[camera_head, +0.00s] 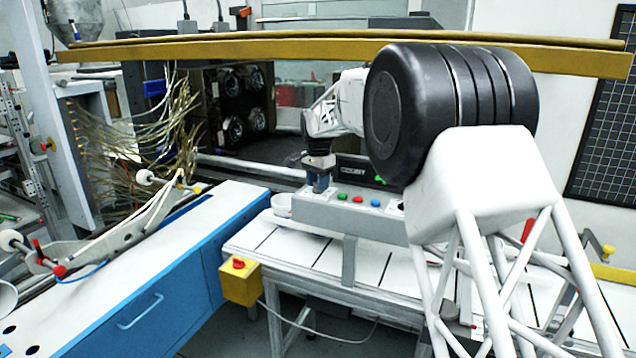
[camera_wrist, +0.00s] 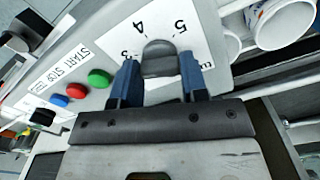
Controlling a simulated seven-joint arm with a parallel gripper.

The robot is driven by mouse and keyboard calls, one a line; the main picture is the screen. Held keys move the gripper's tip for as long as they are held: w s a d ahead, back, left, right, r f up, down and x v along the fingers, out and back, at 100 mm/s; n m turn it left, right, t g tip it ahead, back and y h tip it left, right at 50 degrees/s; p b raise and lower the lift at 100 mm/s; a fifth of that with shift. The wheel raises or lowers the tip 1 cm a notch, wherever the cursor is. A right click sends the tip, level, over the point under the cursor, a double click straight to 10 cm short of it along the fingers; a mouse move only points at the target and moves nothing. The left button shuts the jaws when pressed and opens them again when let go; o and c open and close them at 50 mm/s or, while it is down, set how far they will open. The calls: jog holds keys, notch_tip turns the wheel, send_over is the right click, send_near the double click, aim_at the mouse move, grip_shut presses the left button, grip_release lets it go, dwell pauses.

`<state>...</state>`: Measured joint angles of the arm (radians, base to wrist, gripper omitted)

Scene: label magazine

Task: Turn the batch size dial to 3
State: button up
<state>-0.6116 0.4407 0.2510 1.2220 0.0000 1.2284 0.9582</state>
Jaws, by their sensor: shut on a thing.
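The batch size dial is a dark round knob (camera_wrist: 159,58) on a white plate (camera_wrist: 205,40) in the wrist view. The digits 3, 4 and 5 show around its far side, with 3 partly covered by a finger. I cannot tell which digit the knob points to. My gripper (camera_wrist: 158,68) has its two blue fingers on either side of the knob and is shut on it. In the head view my gripper (camera_head: 320,182) is over the left end of the grey control box (camera_head: 330,216), and the dial is hidden there.
Green (camera_wrist: 98,78), red (camera_wrist: 76,90) and blue (camera_wrist: 58,100) buttons sit close beside the fingers, near START and STOP labels. White cups (camera_wrist: 280,24) stand beyond the box's edge. A yellow box (camera_head: 240,288) with a red button is at the bench front.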

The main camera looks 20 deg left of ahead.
jog(key=shift+m, duration=0.9)
jog(key=o, duration=0.9)
jog(key=shift+r, duration=0.1)
jog(key=shift+r, duration=3.85)
